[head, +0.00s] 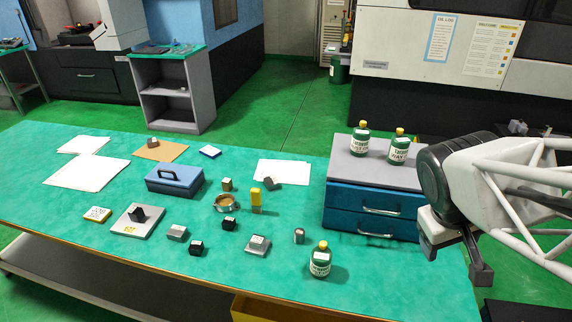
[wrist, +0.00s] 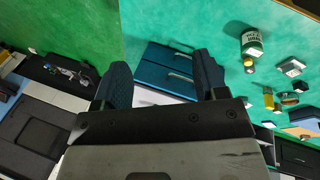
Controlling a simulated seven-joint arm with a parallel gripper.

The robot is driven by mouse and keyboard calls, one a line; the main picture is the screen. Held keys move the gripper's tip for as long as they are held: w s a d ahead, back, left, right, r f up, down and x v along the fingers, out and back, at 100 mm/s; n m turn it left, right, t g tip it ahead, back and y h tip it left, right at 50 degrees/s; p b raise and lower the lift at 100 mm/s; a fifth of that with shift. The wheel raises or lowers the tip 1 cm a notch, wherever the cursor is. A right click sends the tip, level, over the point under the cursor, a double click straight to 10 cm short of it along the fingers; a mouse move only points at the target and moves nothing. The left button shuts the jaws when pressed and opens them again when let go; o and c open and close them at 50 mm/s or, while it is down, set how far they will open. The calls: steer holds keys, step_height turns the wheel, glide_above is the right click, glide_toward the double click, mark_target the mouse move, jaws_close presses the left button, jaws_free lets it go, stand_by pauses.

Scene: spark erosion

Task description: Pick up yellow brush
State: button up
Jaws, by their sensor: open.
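The yellow brush (head: 256,195) appears as a small upright yellow block near the middle of the green table, just right of a round brown-topped dish (head: 228,202). A small yellow shape at the right of the wrist view (wrist: 268,98) looks like it. My gripper (head: 454,257) is at the right end of the table, in front of and right of the blue drawer box, far from the brush. Its two dark fingers (wrist: 163,82) are spread apart with nothing held between them.
A blue drawer box (head: 372,205) with two green bottles on top stands between my gripper and the brush. Another green bottle (head: 320,260) stands near the front edge. Several small blocks surround the brush. A blue case (head: 175,180) lies left of it.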

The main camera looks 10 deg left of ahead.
steer(key=w+a+f+n+t+h, duration=0.2)
steer(key=w+a+f+n+t, duration=0.15)
steer(key=w+a+n, duration=0.6)
steer(key=w+a+f+n+t+h, duration=0.2)
steer(key=w+a+f+n, duration=0.4)
steer(key=w, duration=0.6)
steer(key=n+t+y, duration=0.6)
steer(key=n+y, duration=0.1)
steer(key=n, duration=0.9)
glide_toward(255, 200)
steer(key=x, duration=0.3)
steer(key=shift+w+f, duration=0.1)
steer(key=shift+w, duration=0.05)
steer(key=shift+w, duration=0.1)
steer(key=shift+x, duration=1.2)
steer(key=shift+w, duration=0.1)
steer(key=shift+x, duration=2.5)
